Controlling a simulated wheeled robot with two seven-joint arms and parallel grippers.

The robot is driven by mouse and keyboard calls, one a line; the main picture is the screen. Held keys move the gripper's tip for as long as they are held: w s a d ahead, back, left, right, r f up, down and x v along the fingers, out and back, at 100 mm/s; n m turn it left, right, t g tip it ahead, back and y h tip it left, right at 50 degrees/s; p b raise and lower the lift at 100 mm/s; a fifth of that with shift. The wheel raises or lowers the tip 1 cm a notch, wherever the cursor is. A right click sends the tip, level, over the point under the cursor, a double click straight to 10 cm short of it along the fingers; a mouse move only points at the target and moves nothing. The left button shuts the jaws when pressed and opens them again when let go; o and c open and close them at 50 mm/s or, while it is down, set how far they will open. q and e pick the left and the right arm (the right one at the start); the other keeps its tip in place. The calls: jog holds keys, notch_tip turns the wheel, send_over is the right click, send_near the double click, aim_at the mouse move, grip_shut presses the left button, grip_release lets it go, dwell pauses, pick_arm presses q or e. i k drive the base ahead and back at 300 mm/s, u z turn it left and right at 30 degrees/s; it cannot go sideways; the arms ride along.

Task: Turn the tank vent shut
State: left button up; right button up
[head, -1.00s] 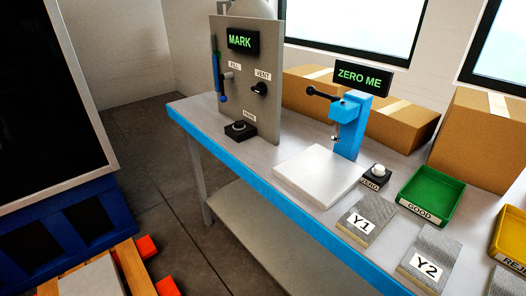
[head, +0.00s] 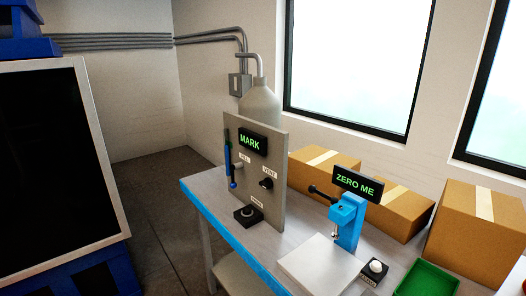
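The tank vent is a small black knob (head: 266,184) under a white VENT label (head: 269,172) on the grey upright panel (head: 274,206). Its exact turn is too small to tell. The grey tank (head: 260,104) stands behind the panel, with a pipe from its top. A black display (head: 253,141) on the panel reads MARK in green. A blue level gauge (head: 229,165) runs down the panel's left edge, beside a FILL label (head: 244,161). Neither of my grippers is in view.
The panel stands on a blue-edged bench (head: 215,212). A black button box (head: 248,214) sits before it. To the right are a blue press (head: 347,219) with a ZERO ME display (head: 358,184), a white plate (head: 318,264), a green tray (head: 425,281) and cardboard boxes (head: 476,228).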

aim_at(267, 183)
jog(key=u, duration=1)
jog(key=k, duration=1.3)
jog(key=u, duration=1.45)
jog(key=i, duration=1.75)
jog(key=z, duration=1)
jog(key=i, duration=0.75)
jog(key=z, duration=0.95)
jog(key=i, duration=0.2)
jog(key=z, duration=0.3)
